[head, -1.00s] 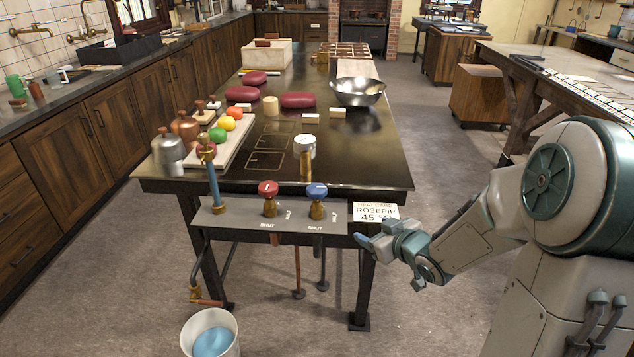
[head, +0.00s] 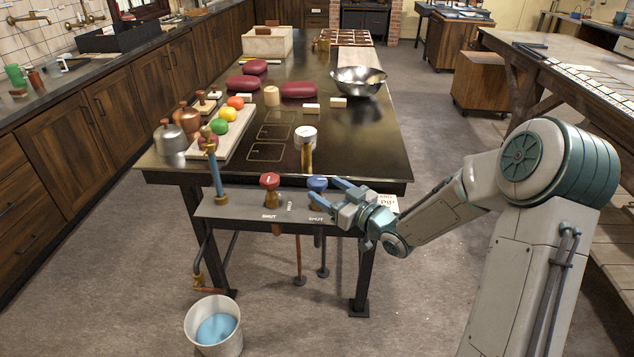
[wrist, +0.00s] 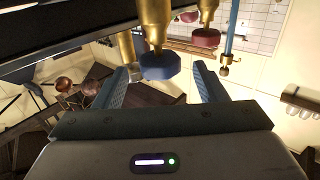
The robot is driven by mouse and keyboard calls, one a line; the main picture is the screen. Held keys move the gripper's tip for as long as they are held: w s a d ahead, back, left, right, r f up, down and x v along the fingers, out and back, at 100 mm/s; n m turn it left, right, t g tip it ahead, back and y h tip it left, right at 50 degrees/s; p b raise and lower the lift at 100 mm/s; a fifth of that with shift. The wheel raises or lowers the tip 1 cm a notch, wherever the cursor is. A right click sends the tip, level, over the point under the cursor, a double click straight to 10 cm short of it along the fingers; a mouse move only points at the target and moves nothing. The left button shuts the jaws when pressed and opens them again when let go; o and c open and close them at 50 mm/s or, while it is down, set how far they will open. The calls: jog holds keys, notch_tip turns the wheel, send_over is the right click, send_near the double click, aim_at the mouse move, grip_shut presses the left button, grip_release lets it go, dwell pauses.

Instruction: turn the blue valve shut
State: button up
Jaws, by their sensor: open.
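The blue valve (head: 317,182) is a faceted blue knob on a brass stem on the grey panel (head: 236,208) along the table's front edge. "SHUT" is lettered on the panel near it. My gripper (head: 326,192) is open at the valve's right, with its fingers reaching toward it and partly hiding its stem. In the wrist view the blue valve (wrist: 160,66) shows between and just beyond the two spread fingers of my gripper (wrist: 161,77). I see no clear contact. The pointer of the valve cannot be read.
A red valve (head: 269,180) stands on the panel left of the blue one. A blue pipe with brass fittings (head: 217,172) rises further left. A white-topped brass fitting (head: 305,136) stands behind the panel. A bucket of blue liquid (head: 213,325) is on the floor below.

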aim_at(317, 184)
jog(key=shift+x, duration=2.25)
jog(key=shift+c, duration=0.4)
jog(key=c, duration=0.9)
jog(key=shift+f+t+b, duration=0.15)
jog(key=shift+t+b, duration=0.15)
